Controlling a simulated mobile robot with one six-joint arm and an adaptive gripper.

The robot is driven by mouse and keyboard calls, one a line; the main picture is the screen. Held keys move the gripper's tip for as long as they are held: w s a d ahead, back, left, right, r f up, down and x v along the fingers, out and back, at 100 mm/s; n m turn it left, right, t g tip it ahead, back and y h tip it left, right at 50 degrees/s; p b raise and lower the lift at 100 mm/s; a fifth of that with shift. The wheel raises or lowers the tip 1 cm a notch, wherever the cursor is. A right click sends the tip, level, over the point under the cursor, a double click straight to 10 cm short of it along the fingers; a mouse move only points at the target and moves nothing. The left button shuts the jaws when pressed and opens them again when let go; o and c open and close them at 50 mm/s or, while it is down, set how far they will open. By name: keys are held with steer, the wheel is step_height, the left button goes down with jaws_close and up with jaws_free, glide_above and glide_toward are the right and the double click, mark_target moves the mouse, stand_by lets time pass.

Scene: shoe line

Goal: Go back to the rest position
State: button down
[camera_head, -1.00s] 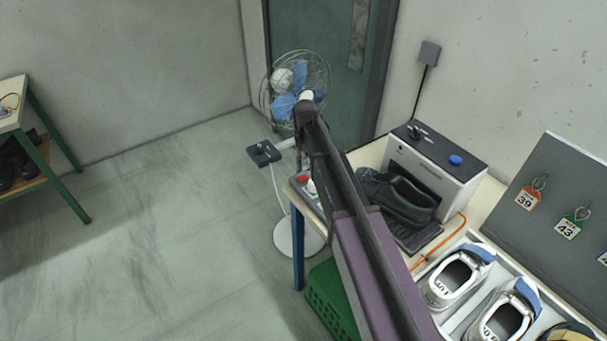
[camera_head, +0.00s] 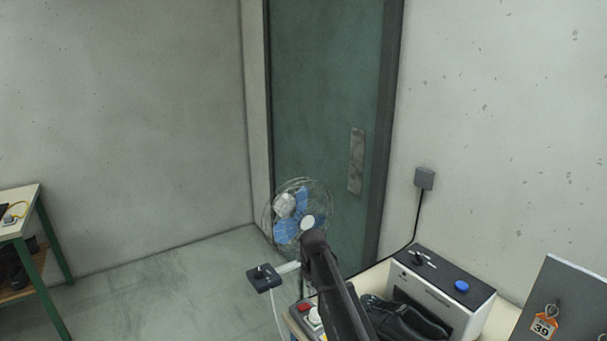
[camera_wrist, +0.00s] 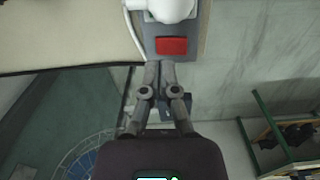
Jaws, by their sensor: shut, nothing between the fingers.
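My gripper (camera_wrist: 160,68) shows in the wrist view with its fingers together and empty. Its tips appear just below a red switch (camera_wrist: 172,46) on a grey box, though I cannot tell the gap between them. In the head view my dark arm rises from the bottom edge in front of the fan, and the gripper itself is not visible there.
A fan (camera_head: 298,215) stands near the green door (camera_head: 325,110). A dark shoe (camera_head: 405,322) lies by a white-and-black machine (camera_head: 445,290) on the bench at right. A green-legged table (camera_head: 20,230) stands at left.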

steer(key=s+d+m, duration=0.3)
steer(key=s+d, duration=0.4)
steer(key=s, duration=0.4)
steer(key=s+d+m, duration=0.3)
steer(key=s+d, duration=0.4)
steer(key=s, duration=0.4)
steer(key=shift+d, duration=0.2)
